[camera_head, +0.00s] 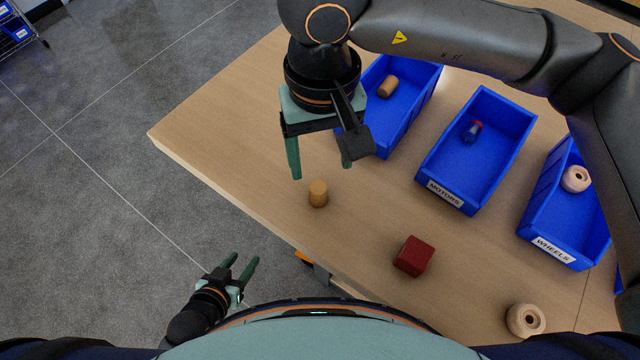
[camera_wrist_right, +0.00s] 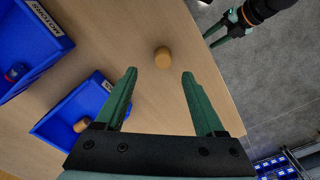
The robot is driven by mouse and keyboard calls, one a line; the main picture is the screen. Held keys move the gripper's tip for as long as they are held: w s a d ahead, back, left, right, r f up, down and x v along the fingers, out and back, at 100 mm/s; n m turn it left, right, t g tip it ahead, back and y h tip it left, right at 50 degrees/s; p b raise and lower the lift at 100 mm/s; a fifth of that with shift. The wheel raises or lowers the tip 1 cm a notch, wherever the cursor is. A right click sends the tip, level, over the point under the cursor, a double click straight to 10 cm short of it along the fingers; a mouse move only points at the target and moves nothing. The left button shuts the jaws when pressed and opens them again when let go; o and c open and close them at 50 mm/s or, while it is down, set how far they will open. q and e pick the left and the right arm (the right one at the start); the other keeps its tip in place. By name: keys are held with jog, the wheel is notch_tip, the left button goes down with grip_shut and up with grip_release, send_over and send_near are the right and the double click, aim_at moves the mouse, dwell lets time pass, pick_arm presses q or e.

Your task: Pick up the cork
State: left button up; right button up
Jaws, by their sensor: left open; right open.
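A tan cork (camera_head: 318,194) stands on the wooden table near its left front edge. In the right wrist view the cork (camera_wrist_right: 163,58) is beyond the fingertips, between their lines. My right gripper (camera_head: 320,170) is open and empty, pointing down above and slightly behind the cork, not touching it. It also shows in the right wrist view (camera_wrist_right: 160,75). Another cork-like piece (camera_head: 388,85) lies in the left blue bin. My left gripper (camera_head: 240,264) is open and empty, off the table's front left edge. It also shows in the right wrist view (camera_wrist_right: 226,30).
Blue bins stand behind: the left bin (camera_head: 430,82), the MOTORS bin (camera_head: 478,172) with a small motor, and the WHEELS bin (camera_head: 565,225) with a wheel. A red block (camera_head: 414,256) and a loose wheel (camera_head: 525,320) lie right of the cork. Table around the cork is clear.

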aim_at(318, 187)
notch_tip(318, 187, down, 2)
jog(key=shift+f, duration=0.1)
jog(key=f, duration=0.1)
jog(key=f+p, duration=0.1)
jog(key=f, duration=0.2)
jog(key=shift+s+a+f+p, duration=0.1)
jog(key=shift+a+f+p, duration=0.2)
jog(key=shift+f, duration=0.4)
jog(key=shift+c, duration=0.2)
grip_shut()
